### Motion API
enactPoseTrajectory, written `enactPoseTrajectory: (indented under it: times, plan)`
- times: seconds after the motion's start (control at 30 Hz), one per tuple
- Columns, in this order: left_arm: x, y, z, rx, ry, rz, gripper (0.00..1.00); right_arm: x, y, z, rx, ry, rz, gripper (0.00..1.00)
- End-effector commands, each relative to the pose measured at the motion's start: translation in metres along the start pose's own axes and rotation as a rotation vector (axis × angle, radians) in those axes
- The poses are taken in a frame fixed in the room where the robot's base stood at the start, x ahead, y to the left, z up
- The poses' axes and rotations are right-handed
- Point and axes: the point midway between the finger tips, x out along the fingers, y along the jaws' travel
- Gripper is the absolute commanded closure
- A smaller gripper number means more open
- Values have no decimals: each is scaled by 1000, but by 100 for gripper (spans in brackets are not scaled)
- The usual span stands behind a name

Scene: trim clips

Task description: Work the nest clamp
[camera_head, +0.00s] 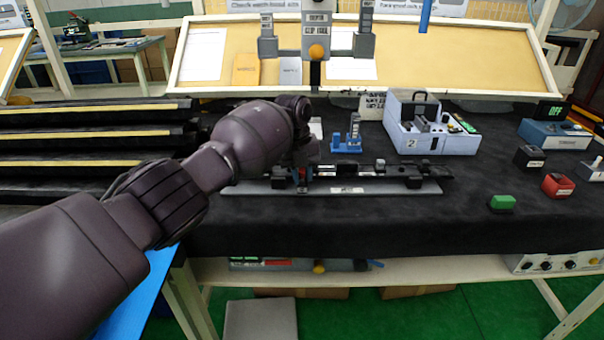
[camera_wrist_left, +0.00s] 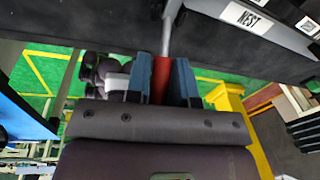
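The nest fixture is a long grey base plate (camera_head: 240,189) with dark rail parts on the bench. Its white NEST label (camera_wrist_left: 245,17) shows at the upper right of the left wrist view. The clamp's red handle (camera_wrist_left: 161,78) on a metal rod (camera_wrist_left: 168,35) stands between the blue finger pads of my left gripper (camera_wrist_left: 160,85). The pads appear to press on it from both sides. In the head view my left gripper (camera_head: 302,178) is at the left end of the fixture, and my wrist hides part of it. My right gripper is not in view.
A grey-blue box marked 2 (camera_head: 410,140) and a blue stand (camera_head: 347,145) are behind the fixture. Black trim strips (camera_head: 90,135) lie left. Dark bench mat is clear in front.

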Motion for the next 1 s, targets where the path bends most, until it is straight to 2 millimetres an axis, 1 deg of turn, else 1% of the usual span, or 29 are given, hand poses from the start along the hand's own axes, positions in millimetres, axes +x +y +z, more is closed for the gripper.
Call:
enactPoseTrajectory:
  times: [0.03,0.1,0.13,0.37,0.47,0.57,0.8,1.0]
  plan:
    - [1,0,0,0,1,0,70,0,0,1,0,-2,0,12]
    - [1,0,0,0,0,0,59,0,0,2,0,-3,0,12]
    - [1,0,0,0,0,0,57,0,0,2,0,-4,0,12]
    - [0,0,0,0,-2,0,57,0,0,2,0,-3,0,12]
    - [-4,0,1,0,-3,-1,57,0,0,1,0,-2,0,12]
    - [-14,0,1,1,-4,-1,57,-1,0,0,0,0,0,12]
    - [-57,0,1,2,-6,-2,57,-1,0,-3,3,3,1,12]
    - [-88,0,0,0,-3,-1,57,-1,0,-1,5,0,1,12]
